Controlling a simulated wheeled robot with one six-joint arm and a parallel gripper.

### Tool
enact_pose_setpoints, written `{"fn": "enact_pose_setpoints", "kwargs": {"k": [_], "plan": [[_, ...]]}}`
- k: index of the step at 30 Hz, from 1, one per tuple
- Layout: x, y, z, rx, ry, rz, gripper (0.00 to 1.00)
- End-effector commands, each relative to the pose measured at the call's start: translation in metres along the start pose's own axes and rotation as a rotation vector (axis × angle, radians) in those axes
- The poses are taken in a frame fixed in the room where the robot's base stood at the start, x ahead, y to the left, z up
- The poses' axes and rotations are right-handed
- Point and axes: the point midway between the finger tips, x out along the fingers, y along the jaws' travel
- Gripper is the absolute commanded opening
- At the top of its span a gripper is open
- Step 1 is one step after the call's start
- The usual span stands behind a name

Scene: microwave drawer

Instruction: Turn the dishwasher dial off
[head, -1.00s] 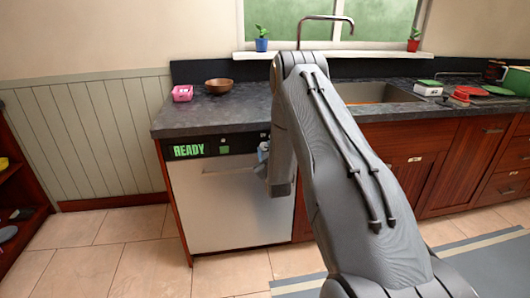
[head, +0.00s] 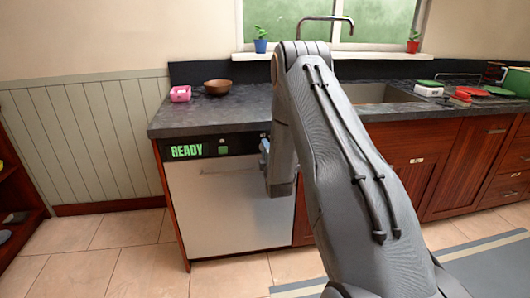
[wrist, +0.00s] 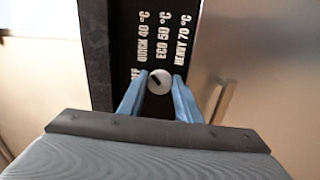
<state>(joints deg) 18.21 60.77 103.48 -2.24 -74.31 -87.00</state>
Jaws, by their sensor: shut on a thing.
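The dishwasher (head: 230,210) stands under the counter, with a white door and a black panel reading READY in green. In the wrist view its black control panel (wrist: 123,30) carries the labels QUICK 40 °C, ECO 50 °C and HEAVY 70 °C; another label at the left is partly hidden. The round white dial (wrist: 165,87) with a dark mark sits below these labels. My gripper (wrist: 159,84) has its blue fingers on either side of the dial, shut on it. In the head view my arm hides the dial, and only a bit of blue finger shows.
A pink container (head: 180,94) and a brown bowl (head: 218,87) sit on the dark counter (head: 200,118) above. The dishwasher's handle (wrist: 222,100) lies just right of my fingers. Tiled floor (head: 120,255) is open at the left.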

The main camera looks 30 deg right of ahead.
Motion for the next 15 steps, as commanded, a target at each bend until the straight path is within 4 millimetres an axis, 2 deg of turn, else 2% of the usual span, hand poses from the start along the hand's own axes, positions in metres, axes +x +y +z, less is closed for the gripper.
{"fn": "enact_pose_setpoints", "kwargs": {"k": [15], "plan": [[-0.0002, -0.0007, -0.0004, -0.482, 0.001, -0.002, 0.08]]}}
